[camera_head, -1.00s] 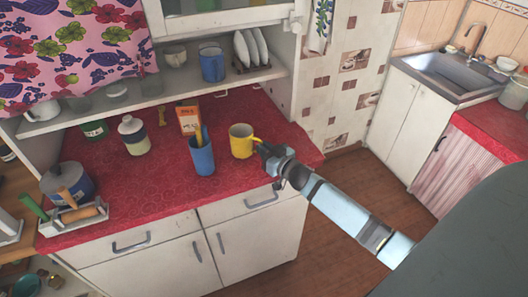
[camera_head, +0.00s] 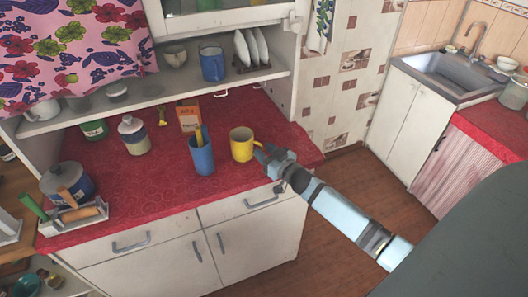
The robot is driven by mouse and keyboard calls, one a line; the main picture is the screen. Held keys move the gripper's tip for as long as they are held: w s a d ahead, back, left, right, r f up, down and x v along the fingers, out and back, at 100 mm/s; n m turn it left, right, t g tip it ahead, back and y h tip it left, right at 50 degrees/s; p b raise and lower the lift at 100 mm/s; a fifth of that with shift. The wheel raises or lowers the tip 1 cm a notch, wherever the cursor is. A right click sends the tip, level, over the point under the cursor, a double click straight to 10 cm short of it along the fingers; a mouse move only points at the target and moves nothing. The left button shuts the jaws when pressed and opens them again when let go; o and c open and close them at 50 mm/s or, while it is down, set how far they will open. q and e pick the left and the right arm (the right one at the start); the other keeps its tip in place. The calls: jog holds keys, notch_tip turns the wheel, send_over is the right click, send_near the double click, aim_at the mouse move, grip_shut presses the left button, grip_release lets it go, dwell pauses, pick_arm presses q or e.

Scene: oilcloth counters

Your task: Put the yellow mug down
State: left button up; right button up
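The yellow mug (camera_head: 241,146) stands upright on the red oilcloth counter (camera_head: 240,187), near its right end. Its handle is on the right, towards my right gripper (camera_head: 262,152). My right gripper is at the handle side of the mug, with its fingers spread apart around or just beside the handle. Whether a finger still touches the handle is too small to tell. My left gripper is not in view.
A blue cup (camera_head: 202,156) with utensils stands just left of the mug. An orange box (camera_head: 188,118) and a lidded jar (camera_head: 133,136) are further back. A pot (camera_head: 72,182) is at the far left. The counter's front edge is close.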

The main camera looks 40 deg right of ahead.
jog(key=s+d+b, duration=0.1)
jog(key=s, duration=1)
jog(key=s+a+f+n+g, duration=0.1)
jog(key=s+a+f+g, duration=0.2)
jog(key=s+a+f, duration=0.3)
jog(key=s+a+f+g+y, duration=0.1)
jog(key=s+a+f+g, duration=0.3)
jog(key=a, duration=1.1)
jog(key=s+f, duration=0.3)
jog(key=s, duration=0.3)
jog(key=shift+s+a+f+n, duration=0.15)
jog(key=shift+s+a+n, duration=0.2)
jog(key=shift+n, duration=0.05)
jog(key=shift+y, duration=0.3)
jog(key=shift+d+r+p, duration=0.2)
jog(key=shift+r+p, duration=0.75)
jog(key=shift+r, duration=0.05)
